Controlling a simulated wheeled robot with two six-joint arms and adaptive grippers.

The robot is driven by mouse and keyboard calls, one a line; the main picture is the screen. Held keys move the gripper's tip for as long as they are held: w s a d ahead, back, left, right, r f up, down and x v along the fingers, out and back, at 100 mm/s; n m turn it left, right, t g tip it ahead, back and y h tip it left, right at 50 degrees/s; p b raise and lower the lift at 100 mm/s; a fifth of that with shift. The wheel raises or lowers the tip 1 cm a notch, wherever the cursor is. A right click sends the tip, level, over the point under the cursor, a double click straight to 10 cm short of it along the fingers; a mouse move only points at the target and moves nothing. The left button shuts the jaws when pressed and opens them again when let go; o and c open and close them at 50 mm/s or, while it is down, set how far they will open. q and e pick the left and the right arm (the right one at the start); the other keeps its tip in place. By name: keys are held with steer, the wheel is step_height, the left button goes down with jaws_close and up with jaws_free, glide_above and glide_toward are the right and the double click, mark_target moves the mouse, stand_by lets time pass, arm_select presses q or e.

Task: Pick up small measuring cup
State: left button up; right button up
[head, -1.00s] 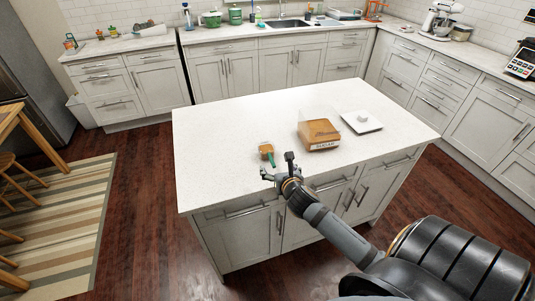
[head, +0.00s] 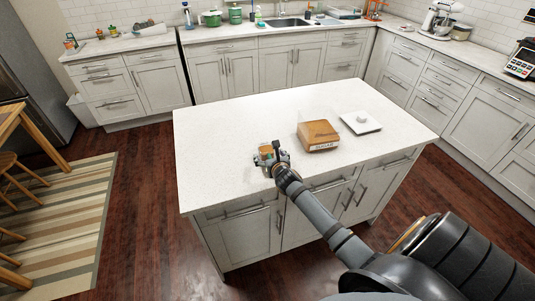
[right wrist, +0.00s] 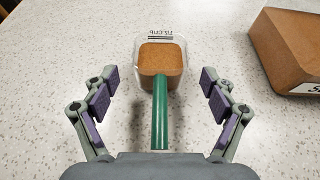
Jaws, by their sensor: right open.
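The small measuring cup (right wrist: 160,62) stands on the island top in the right wrist view, a clear square cup with brown contents and a green handle (right wrist: 160,115) pointing toward my gripper. In the head view the cup (head: 264,150) is mostly hidden behind my right gripper (head: 268,158). My right gripper (right wrist: 160,93) is open, its purple-padded fingers on either side of the handle and apart from it. The cup's body lies just ahead of the fingertips. My left gripper is not in view.
A sugar container (head: 318,136) with brown contents stands right of the cup, and its side (right wrist: 290,50) shows in the right wrist view. A white square lid (head: 360,123) lies beyond it. The island top (head: 220,150) is clear on the left.

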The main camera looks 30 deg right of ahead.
steer(key=shift+w+d+f, duration=0.15)
steer(key=shift+w+f, duration=0.15)
steer(key=shift+w, duration=0.2)
steer(key=shift+s+r, duration=0.1)
steer(key=shift+s, duration=0.1)
steer(key=c, duration=0.3)
steer(key=shift+w, duration=0.1)
steer(key=c, duration=1)
steer(key=shift+c, duration=0.2)
